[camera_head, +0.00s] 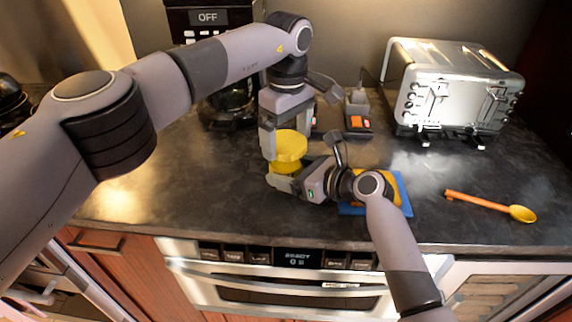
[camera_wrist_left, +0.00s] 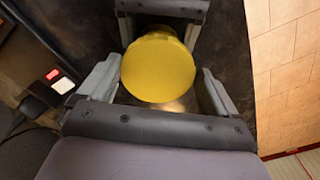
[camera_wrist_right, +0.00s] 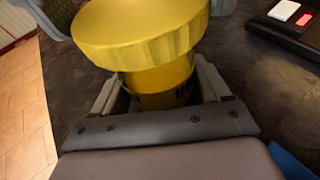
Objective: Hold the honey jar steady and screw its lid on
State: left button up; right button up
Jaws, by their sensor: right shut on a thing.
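The honey jar (camera_wrist_right: 160,85) is yellow with dark lettering, and my right gripper (camera_head: 285,172) is shut on its body above the counter. The wide yellow lid (camera_head: 291,145) sits at the top of the jar. It looks seated over the mouth in the right wrist view (camera_wrist_right: 140,30), but I cannot tell how far it is threaded. My left gripper (camera_head: 290,138) points down over the lid from above. In the left wrist view its fingers stand either side of the round lid (camera_wrist_left: 158,67), with slim gaps showing, so it looks open.
A silver toaster (camera_head: 450,88) stands at the back right. An orange spoon (camera_head: 490,205) lies on the right of the counter. A blue board (camera_head: 404,190) lies behind my right wrist. A coffee maker (camera_head: 208,18) is at the back. The oven front (camera_head: 290,285) is below the counter edge.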

pick_arm(q)
jog(key=c, duration=0.6)
jog(key=m, duration=0.3)
jog(key=shift+m, duration=0.4)
jog(key=shift+c, duration=0.2)
jog(key=m, duration=1)
jog(key=shift+d, duration=0.15)
jog(key=o, duration=0.9)
jog(key=shift+o, duration=0.2)
jog(key=n, duration=0.3)
jog(key=shift+n, duration=0.3)
jog(key=n, duration=1)
